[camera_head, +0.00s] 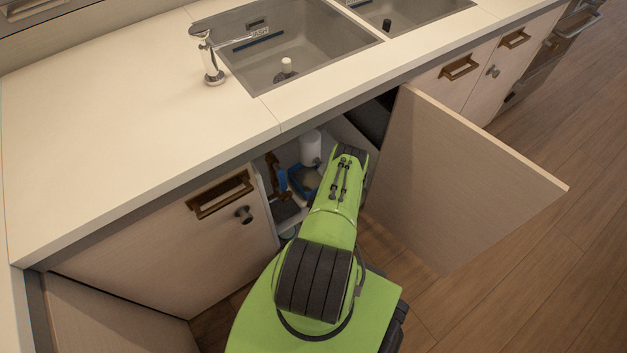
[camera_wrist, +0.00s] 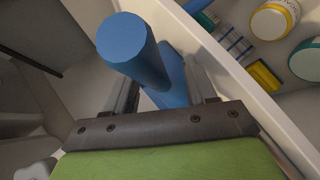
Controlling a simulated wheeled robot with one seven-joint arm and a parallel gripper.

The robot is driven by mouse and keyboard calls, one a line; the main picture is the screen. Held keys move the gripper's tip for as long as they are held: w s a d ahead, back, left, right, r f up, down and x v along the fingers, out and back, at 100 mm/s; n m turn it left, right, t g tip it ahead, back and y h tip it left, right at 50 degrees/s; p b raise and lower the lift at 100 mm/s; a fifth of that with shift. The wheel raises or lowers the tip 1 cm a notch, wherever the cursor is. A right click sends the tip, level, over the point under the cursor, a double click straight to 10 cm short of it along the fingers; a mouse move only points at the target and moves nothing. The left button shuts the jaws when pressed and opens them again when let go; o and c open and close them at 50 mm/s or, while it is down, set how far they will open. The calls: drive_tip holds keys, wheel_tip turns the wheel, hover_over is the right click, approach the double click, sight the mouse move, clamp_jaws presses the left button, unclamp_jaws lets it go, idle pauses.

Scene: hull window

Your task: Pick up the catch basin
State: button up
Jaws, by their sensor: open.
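In the wrist view, a blue piece with a thick round end (camera_wrist: 125,38) lies ahead of my gripper (camera_wrist: 165,88). Part of it runs between the two open fingers. I cannot tell whether the fingers touch it, or whether it is the catch basin. In the head view, a blue-edged thing (camera_head: 303,181) sits inside the open cabinet under the sink, below a white cylinder (camera_head: 311,147). My green arm reaches into that cabinet and hides my gripper there.
An open cabinet door (camera_head: 455,185) stands right of my arm; a closed door (camera_head: 175,250) is on the left. The countertop (camera_head: 120,130) overhangs the opening. In the wrist view, a pale wall edge (camera_wrist: 225,65) separates the blue piece from several jars and a yellow block (camera_wrist: 264,76).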

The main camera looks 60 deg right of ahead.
drive_tip(key=shift+a, duration=0.1)
clamp_jaws()
idle(0.3)
